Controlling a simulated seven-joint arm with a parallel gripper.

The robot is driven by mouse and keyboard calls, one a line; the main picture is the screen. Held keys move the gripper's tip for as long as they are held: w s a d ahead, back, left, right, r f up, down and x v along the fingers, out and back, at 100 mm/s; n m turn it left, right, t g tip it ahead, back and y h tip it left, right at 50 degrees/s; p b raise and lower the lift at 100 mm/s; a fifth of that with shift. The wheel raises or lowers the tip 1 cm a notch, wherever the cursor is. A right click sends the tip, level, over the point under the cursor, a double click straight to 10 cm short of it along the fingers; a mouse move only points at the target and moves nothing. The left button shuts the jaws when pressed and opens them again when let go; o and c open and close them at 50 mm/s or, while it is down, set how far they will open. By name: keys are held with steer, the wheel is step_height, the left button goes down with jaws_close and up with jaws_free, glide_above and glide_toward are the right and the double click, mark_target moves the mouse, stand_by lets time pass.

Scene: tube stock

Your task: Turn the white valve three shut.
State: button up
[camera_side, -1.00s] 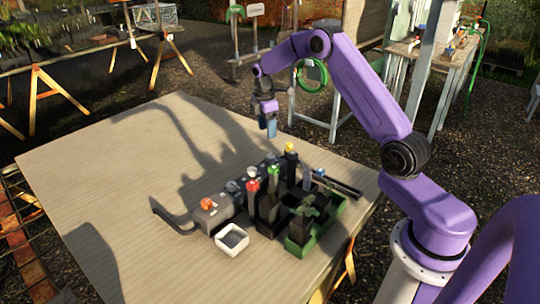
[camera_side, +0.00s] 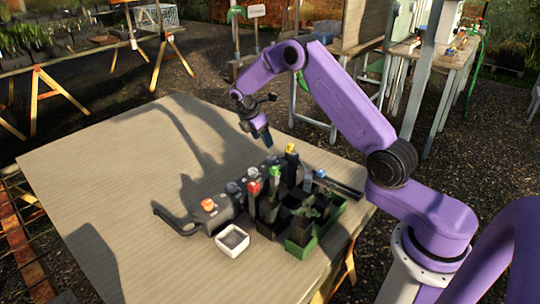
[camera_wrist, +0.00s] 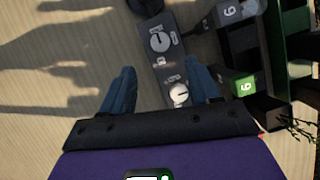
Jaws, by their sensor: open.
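The valve block (camera_side: 222,208) is a dark grey bar on the table with a row of round knobs. In the wrist view, a white knob (camera_wrist: 179,95) lies between the lines of my two blue fingers, closer to the right one, and a greyer knob (camera_wrist: 160,41) is farther up the block. The small markings beside them are too small to read. In the side view, a pale knob (camera_side: 252,173) stands on the block beyond an orange knob (camera_side: 208,205). My gripper (camera_side: 264,140) is open and empty, above the block's far end, touching nothing.
Upright tubes with red (camera_side: 253,188), green (camera_side: 274,172) and yellow (camera_side: 290,148) tops stand close beside the block. A green crate (camera_side: 298,247) and a white square bin (camera_side: 232,240) are nearby. The left of the table (camera_side: 110,180) is clear.

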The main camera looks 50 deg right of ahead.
mark_target(271, 157)
steer(key=x, duration=0.9)
steer(key=shift+d+f, duration=0.1)
steer(key=shift+f, duration=0.3)
steer(key=c, duration=1)
